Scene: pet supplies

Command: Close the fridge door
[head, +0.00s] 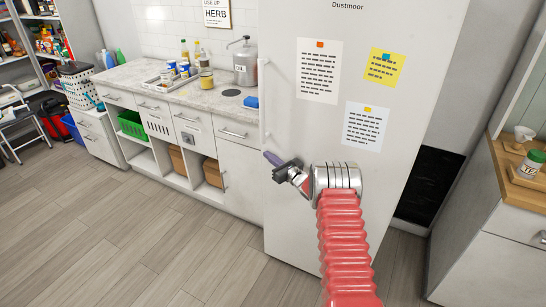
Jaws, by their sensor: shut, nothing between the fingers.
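The white fridge door (330,130) stands in the middle of the head view, with "Dustmoor" lettering near its top. Its long pale vertical handle (262,95) runs along the left edge. The door looks flat and upright; I cannot tell from this view whether it is fully shut or slightly ajar. My gripper (272,160) is shut and empty, in front of the door's left edge near the handle's lower end. I cannot tell whether it touches the door. My red ribbed arm hides part of the lower door.
A counter (215,95) with bottles, cans and a sink tray stands left of the fridge. A cabinet (490,240) with a wooden tray stands at right. A dark panel (428,185) shows beside the fridge. Wooden floor (130,230) at left is clear.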

